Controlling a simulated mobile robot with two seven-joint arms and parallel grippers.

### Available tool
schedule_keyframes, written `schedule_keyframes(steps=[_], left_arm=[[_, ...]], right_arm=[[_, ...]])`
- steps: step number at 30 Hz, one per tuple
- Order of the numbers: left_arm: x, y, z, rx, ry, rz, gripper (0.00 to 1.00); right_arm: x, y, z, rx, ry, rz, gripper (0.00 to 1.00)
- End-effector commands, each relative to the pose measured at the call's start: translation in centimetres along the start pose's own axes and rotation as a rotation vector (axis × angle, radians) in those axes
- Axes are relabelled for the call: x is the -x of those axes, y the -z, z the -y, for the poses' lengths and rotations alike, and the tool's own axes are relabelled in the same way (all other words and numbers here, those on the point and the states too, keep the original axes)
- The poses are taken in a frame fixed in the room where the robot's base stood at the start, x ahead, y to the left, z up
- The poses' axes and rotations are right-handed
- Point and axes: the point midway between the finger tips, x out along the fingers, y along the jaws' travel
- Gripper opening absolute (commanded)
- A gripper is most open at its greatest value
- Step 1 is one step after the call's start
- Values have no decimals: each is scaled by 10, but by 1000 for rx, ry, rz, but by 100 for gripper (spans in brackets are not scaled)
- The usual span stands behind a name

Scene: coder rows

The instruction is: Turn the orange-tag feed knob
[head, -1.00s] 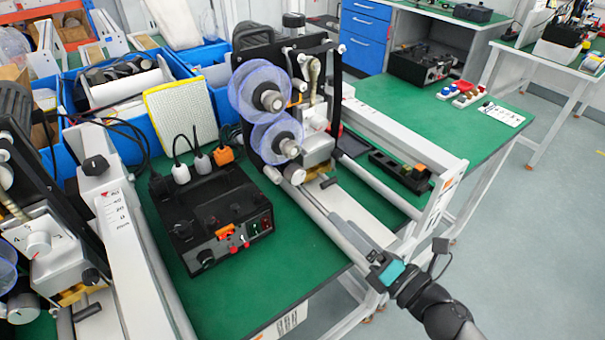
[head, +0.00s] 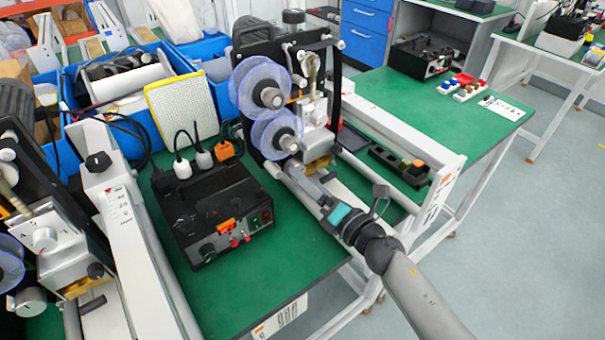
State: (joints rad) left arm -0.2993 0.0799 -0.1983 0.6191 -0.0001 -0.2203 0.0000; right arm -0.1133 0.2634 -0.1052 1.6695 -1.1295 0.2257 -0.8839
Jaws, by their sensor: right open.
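I cannot tell for sure whether this is the feed knob. My right gripper (head: 301,178) reaches in from the lower right, over the rail of the spool machine (head: 318,130). It is open, apart from the box and to its right. Its fingertips are near the machine's lower front and are hard to make out. My left gripper is out of view.
Two clear-blue spools (head: 262,88) stick out on the machine's left side. Another machine (head: 62,245) stands at the left. Blue bins (head: 92,118) and a yellow-edged pad (head: 182,108) are behind the box. Bare green bench lies in front of the box.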

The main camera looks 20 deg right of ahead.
Motion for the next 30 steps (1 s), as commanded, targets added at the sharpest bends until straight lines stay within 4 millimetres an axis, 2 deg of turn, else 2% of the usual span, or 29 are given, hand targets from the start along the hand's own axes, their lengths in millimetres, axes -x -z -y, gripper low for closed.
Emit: schedule_keyframes(steps=[6, 18, 30], left_arm=[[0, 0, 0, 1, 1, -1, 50], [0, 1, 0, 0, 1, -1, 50], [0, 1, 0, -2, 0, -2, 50]], right_arm=[[-21, 0, 0, -2, 1, 1, 83], [-26, 0, 0, -1, 0, 0, 83], [-25, 0, 0, -1, 0, 0, 38]])
